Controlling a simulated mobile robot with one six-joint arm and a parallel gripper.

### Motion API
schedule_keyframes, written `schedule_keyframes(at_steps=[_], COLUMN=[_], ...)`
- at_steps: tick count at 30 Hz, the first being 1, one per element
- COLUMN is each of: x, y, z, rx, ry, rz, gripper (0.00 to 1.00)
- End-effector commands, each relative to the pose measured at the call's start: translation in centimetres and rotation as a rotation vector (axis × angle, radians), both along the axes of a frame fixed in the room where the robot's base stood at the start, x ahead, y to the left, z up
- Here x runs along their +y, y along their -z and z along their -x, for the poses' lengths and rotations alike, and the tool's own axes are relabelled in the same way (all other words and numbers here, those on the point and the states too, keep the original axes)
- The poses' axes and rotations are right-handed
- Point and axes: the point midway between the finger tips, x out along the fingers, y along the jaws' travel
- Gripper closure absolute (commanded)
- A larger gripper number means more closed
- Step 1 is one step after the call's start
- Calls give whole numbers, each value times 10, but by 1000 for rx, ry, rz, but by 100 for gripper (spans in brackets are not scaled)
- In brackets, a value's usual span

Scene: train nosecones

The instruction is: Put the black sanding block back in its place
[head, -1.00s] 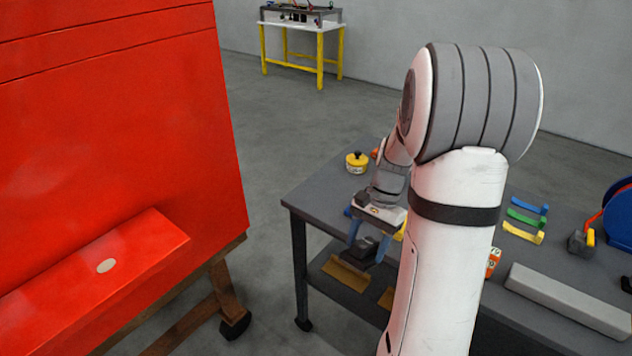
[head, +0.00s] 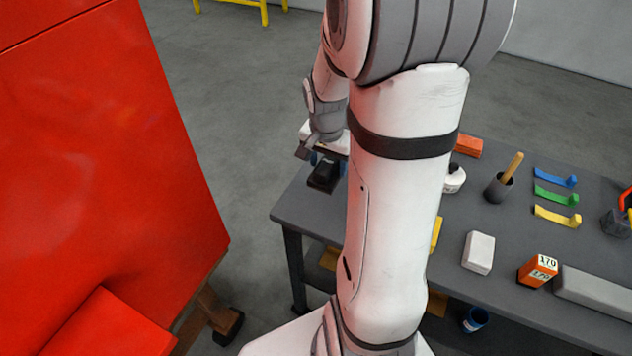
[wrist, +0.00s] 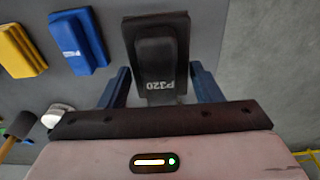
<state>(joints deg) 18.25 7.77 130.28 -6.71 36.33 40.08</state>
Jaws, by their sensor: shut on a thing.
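The black sanding block (wrist: 158,50), marked P320, is between the two blue fingers of my gripper (wrist: 158,78) in the wrist view. The fingers are shut on its sides. In the head view the block (head: 323,174) hangs below my gripper (head: 326,160), over the far left corner of the grey table (head: 300,206). I cannot tell whether it touches the tabletop. In the wrist view a blue block (wrist: 78,40) and a yellow block (wrist: 20,50) lie in a row to its left. My arm hides part of the table in the head view.
A large red panel (head: 100,150) stands to the left.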

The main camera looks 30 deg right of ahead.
Motion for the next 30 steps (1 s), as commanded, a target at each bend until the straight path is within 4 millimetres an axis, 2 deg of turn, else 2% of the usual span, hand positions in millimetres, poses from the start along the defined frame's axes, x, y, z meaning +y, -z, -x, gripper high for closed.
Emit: schedule_keyframes(at_steps=[4,10,16,20,27,28,30], x=[3,5,5,5,5,5,5], y=[28,47,76,83,84,84,83], z=[0,-1,-1,-1,-1,-1,-1], rx=[6,4,4,2,1,2,2], ry=[-10,-13,-15,-16,-16,-16,-16], rz=[-3,-2,-3,-2,-2,-2,-2], gripper=[60,60,60,60,60,40,34])
